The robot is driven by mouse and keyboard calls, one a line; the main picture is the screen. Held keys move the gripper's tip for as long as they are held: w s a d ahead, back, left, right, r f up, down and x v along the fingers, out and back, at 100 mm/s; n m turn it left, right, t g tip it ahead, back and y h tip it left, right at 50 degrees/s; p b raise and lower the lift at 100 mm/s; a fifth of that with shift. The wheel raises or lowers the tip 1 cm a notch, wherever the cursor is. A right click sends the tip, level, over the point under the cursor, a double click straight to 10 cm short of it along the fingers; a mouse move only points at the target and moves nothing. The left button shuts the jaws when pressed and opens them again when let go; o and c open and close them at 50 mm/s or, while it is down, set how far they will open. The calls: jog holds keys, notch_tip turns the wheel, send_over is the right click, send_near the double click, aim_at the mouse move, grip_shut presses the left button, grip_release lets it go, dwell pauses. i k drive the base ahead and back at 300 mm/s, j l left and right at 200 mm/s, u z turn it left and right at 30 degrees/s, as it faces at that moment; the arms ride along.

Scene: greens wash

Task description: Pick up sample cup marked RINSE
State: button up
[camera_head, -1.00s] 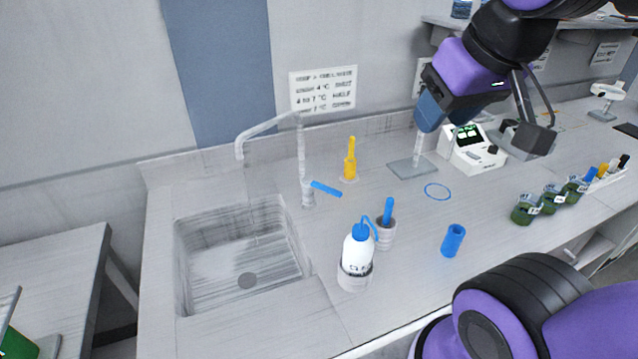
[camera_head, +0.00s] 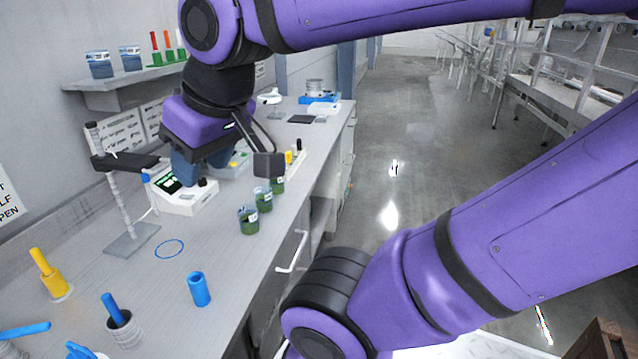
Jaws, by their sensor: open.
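Several small cups with green contents stand in a row along the front edge of the counter: a near cup (camera_head: 249,220), a middle cup (camera_head: 263,199) and a far cup (camera_head: 277,184). They carry pale labels, too small to read, so I cannot tell which is marked RINSE. My gripper (camera_head: 228,168) is open and points down, apparently empty.
A blue cylinder (camera_head: 199,289) and a blue ring mark (camera_head: 169,249) are on the counter. Open floor lies right.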

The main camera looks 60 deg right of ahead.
aim_at(278, 185)
jog(key=k+l+z, duration=0.1)
jog(key=z, duration=0.25)
jog(key=k+l+z, duration=0.2)
jog(key=z, duration=0.15)
jog(key=k+l+z, duration=0.15)
jog(key=z, duration=0.2)
jog(key=i+l+u, duration=0.1)
jog(key=u, duration=0.35)
jog(key=i+l+u, duration=0.1)
jog(key=l+u, duration=0.35)
jog(key=i+l+u, duration=0.15)
jog(key=l+u, duration=0.15)
jog(key=l, duration=0.65)
jog(key=l+u, duration=0.35)
jog(key=l, duration=2.7)
